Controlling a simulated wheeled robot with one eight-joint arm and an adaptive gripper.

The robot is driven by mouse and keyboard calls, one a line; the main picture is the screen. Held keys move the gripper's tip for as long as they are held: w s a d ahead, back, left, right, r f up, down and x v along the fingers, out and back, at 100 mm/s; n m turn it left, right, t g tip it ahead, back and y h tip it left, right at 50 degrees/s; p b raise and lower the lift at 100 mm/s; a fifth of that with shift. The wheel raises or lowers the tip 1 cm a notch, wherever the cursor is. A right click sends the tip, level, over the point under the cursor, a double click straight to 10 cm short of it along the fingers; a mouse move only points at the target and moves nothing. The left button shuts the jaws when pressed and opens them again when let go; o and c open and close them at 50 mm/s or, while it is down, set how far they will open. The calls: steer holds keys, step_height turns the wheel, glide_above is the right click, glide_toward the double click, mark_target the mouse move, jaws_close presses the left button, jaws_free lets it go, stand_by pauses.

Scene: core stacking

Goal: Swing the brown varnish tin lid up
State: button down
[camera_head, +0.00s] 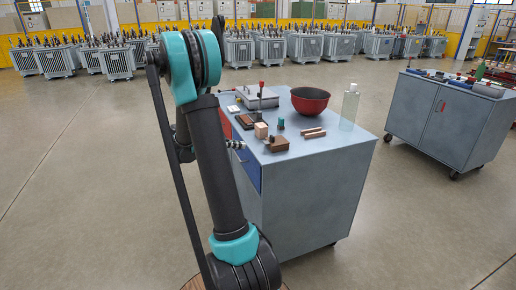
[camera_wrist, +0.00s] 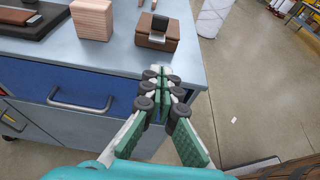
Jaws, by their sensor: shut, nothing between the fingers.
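The brown varnish tin (camera_wrist: 152,41) is a small brown box on the near corner of the grey-blue cabinet top, with a black piece on its upper face. Its lid looks closed down. It also shows in the head view as a small dark brown box (camera_head: 277,146). My gripper (camera_wrist: 163,72) is shut and empty, just off the cabinet's front edge and below the tin in the wrist view. Its fingers are apart from the tin. In the head view my gripper (camera_head: 236,144) shows small beside the cabinet's left edge, partly behind my arm.
A light wooden block (camera_wrist: 92,20) and a dark tray (camera_wrist: 28,22) stand left of the tin. A blue drawer (camera_wrist: 75,88) with a metal handle is below. A red bowl (camera_head: 310,101), clear bottle (camera_head: 349,106) and wooden sticks (camera_head: 313,134) share the cabinet top.

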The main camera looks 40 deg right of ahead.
mark_target(265, 144)
steer(key=x, duration=1)
steer(key=shift+r, duration=0.1)
steer(key=shift+r, duration=0.15)
steer(key=shift+d+r+y, duration=0.1)
steer(key=shift+r+y, duration=0.9)
steer(key=shift+r, duration=0.1)
steer(key=d+r+y, duration=0.1)
steer(key=r+y, duration=0.1)
steer(key=r+t+y, duration=0.1)
steer(key=r+y, duration=0.1)
steer(key=d+r+y, duration=0.1)
steer(key=r+y, duration=0.1)
steer(key=shift+s+d+r+t, duration=0.2)
steer(key=shift+s+d+t, duration=0.15)
steer(key=shift+t, duration=0.05)
steer(key=s+d+r+t+y, duration=0.1)
steer(key=d+r+y, duration=0.3)
steer(key=d, duration=0.6)
steer(key=shift+s+d+r+y, duration=0.35)
steer(key=shift+s+y, duration=0.35)
steer(key=shift+r, duration=0.15)
